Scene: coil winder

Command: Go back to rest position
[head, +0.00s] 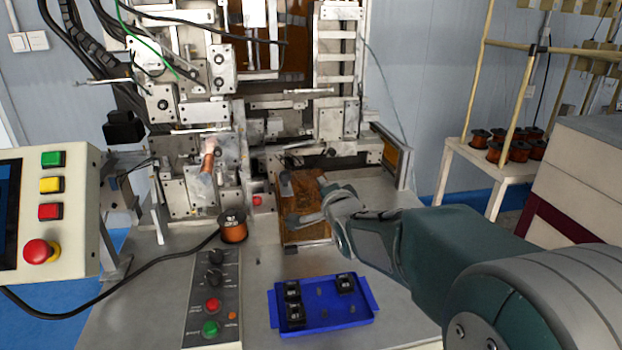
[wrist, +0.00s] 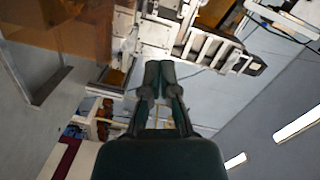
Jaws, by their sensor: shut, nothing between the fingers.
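My gripper (head: 318,207) is in front of the coil winder (head: 205,110), above the table and over the brown block (head: 300,235) at the machine's foot. In the wrist view, my gripper (wrist: 158,66) has its two fingers together at the tips, with nothing seen between them. My arm reaches in from the right of the head view. The wrist view is tilted and shows part of the machine (wrist: 180,40) beyond the fingers.
A blue tray (head: 330,325) with several black parts (head: 293,313) lies below my arm. A copper spool (head: 233,228) and a control box (head: 213,300) stand left of it. A button panel (head: 55,215) is at far left. A shelf (head: 480,155) with several spools stands at right.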

